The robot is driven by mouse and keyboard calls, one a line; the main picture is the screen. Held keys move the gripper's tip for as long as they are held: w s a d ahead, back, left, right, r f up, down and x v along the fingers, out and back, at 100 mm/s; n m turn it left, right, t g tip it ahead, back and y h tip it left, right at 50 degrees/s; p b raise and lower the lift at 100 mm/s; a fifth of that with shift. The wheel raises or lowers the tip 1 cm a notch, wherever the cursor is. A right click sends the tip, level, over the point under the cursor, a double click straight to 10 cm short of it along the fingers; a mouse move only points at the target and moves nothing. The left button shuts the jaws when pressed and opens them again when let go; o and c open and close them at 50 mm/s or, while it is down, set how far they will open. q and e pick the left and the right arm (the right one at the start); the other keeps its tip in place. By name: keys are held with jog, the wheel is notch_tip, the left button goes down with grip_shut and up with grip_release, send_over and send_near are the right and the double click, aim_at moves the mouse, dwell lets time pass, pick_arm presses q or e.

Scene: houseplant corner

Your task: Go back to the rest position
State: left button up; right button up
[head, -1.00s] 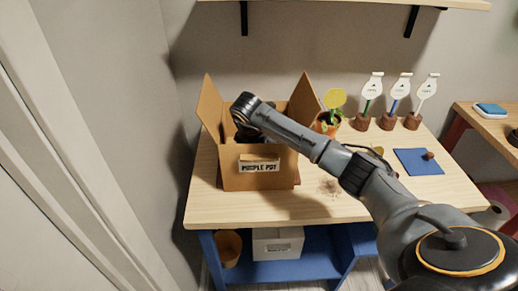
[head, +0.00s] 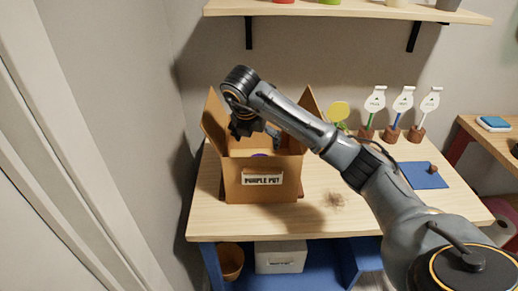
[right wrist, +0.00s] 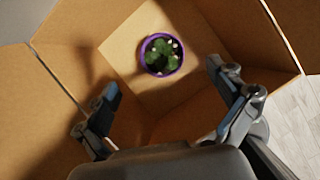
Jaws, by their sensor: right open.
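My right gripper (right wrist: 166,95) is open and empty in the right wrist view, above the open cardboard box. In the head view the right gripper (head: 256,131) is over the box, partly hidden by its own wrist. The cardboard box (head: 262,187) stands on the table with its flaps up and a "PURPLE POT" label on the front. A purple pot with a green plant (right wrist: 160,54) sits upright on the box floor, apart from the fingers. Only a bit of purple shows inside the box in the head view. My left gripper is not in view.
The wooden table (head: 335,222) holds plant markers in brown stands (head: 390,134) and a blue mat (head: 422,176) at the right. A shelf (head: 350,10) is above. A grey wall is close at the left.

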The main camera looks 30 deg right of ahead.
jog(key=shift+s+a+r, duration=0.1)
jog(key=shift+a+r, duration=0.05)
jog(key=shift+r, duration=0.15)
jog(key=shift+r, duration=0.1)
